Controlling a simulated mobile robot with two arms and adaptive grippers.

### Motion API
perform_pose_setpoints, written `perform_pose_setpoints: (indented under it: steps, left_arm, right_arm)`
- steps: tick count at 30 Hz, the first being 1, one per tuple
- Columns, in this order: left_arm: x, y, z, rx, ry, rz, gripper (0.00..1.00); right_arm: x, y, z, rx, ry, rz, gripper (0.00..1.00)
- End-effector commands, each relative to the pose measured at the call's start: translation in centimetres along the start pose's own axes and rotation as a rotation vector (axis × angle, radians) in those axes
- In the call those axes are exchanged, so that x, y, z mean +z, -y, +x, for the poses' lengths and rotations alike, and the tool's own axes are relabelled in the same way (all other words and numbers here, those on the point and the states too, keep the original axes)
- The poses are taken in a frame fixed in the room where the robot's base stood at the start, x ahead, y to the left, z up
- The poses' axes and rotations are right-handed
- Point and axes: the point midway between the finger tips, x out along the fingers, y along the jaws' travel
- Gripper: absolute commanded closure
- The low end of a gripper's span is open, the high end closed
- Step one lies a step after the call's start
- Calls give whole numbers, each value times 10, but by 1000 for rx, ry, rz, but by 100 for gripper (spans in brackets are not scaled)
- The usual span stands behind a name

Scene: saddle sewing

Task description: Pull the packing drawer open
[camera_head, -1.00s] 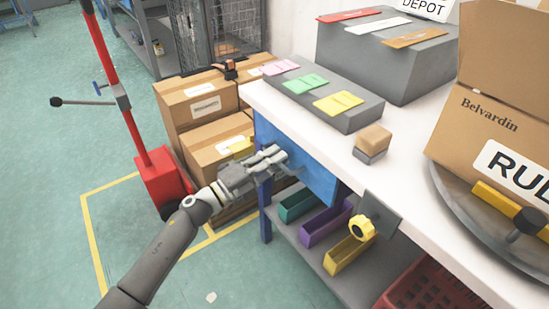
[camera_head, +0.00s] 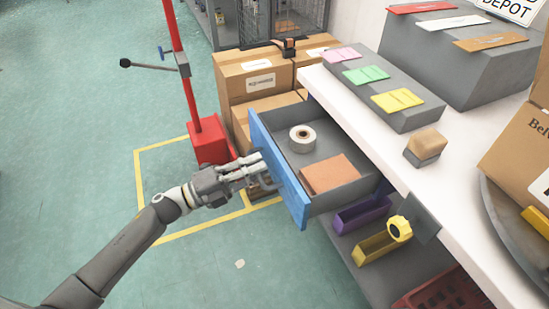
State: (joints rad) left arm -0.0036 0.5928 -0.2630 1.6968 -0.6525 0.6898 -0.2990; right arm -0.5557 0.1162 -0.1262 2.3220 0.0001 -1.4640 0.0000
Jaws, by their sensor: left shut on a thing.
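The packing drawer (camera_head: 285,178) has a blue front and a grey inside, and it stands well out from under the white bench top (camera_head: 345,97). Inside it lie a white tape roll (camera_head: 302,138) at the far end and a flat orange-brown box (camera_head: 330,174) nearer to me. My left gripper (camera_head: 262,174) is at the outer face of the blue front, shut on the drawer handle, which is mostly hidden by the fingers. My right gripper is not in view.
Stacked cartons (camera_head: 255,85) and a red post with a lever (camera_head: 208,139) stand behind the drawer. Purple (camera_head: 362,214) and yellow (camera_head: 380,246) bins sit on the shelf below. Open green floor (camera_head: 190,270) lies in front of the drawer.

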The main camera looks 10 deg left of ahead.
Motion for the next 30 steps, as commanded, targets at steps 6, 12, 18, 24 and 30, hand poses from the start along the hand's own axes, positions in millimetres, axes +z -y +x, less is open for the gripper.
perform_pose_setpoints:
  steps: [6,12,18,24,30]
  left_arm:
    - [0,2,-16,2,0,-1,100]
    - [0,2,-18,2,1,0,100]
    - [0,2,-18,2,1,0,100]
    - [0,2,-18,1,1,0,68]
    - [0,3,-18,0,1,0,68]
  right_arm:
    - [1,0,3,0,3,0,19]
    - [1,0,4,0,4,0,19]
    - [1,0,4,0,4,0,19]
    - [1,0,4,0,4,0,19]
    - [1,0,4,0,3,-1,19]
